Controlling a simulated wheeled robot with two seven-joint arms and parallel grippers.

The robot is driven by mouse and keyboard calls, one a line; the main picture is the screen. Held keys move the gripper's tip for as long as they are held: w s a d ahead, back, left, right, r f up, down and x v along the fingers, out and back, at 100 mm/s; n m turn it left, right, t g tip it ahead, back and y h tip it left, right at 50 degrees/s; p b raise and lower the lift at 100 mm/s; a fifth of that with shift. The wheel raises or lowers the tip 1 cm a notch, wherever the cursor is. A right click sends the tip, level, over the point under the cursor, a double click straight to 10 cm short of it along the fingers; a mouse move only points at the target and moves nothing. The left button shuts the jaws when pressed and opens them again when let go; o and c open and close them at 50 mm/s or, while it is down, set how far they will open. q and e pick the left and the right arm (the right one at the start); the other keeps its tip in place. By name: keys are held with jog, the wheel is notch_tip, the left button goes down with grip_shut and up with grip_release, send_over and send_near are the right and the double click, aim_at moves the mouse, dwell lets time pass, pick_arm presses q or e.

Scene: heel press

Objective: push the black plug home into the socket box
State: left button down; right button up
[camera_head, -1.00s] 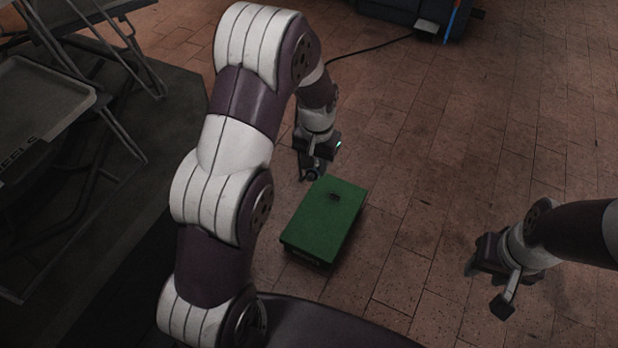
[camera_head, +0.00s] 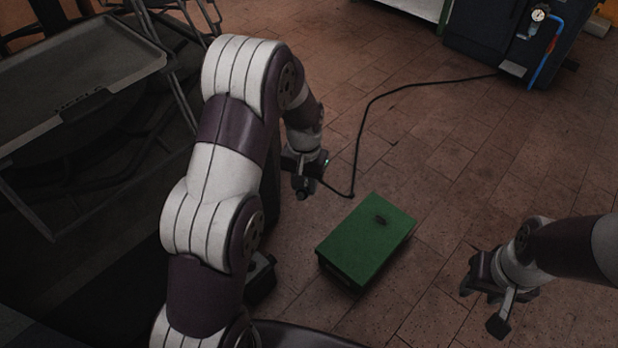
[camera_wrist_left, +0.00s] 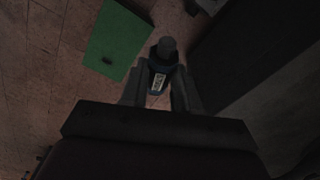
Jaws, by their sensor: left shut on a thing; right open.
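My left gripper (camera_head: 303,183) is shut on the black plug (camera_wrist_left: 165,50), a dark piece with a rounded end and a pale label. It is held left of the box and apart from it. My right gripper (camera_head: 483,300) is open and empty, to the right of the box.
A black cable (camera_head: 366,118) runs from near my left gripper over the floor to a dark machine (camera_head: 505,45) with a gauge and blue hose. A grey tray on a metal frame (camera_head: 75,75) stands at the left.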

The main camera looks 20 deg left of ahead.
pick_arm(q)
jog(key=w+a+f+m+b, duration=0.1)
jog(key=w+a+f+b, duration=0.1)
jog(key=f+b, duration=0.8)
jog(key=w+a+f+m+b, duration=0.2)
jog(key=f+b, duration=0.8)
jog(key=f, duration=0.9)
jog(key=w+a+f+m+b, duration=0.2)
jog(key=f+b, duration=0.8)
jog(key=f, duration=0.5)
jog(key=shift+w+a+f, duration=0.2)
jog(key=shift+w+a, duration=0.65)
jog(key=shift+w, duration=0.2)
jog(key=shift+s+a+p, duration=0.35)
jog(key=shift+s+p, duration=0.05)
jog(key=shift+s, duration=0.5)
jog(key=shift+s+a+p, duration=0.4)
jog(key=shift+s, duration=0.5)
jog(key=shift+s+a+p, duration=0.35)
jog(key=shift+s+p, duration=0.05)
jog(key=shift+s, duration=0.5)
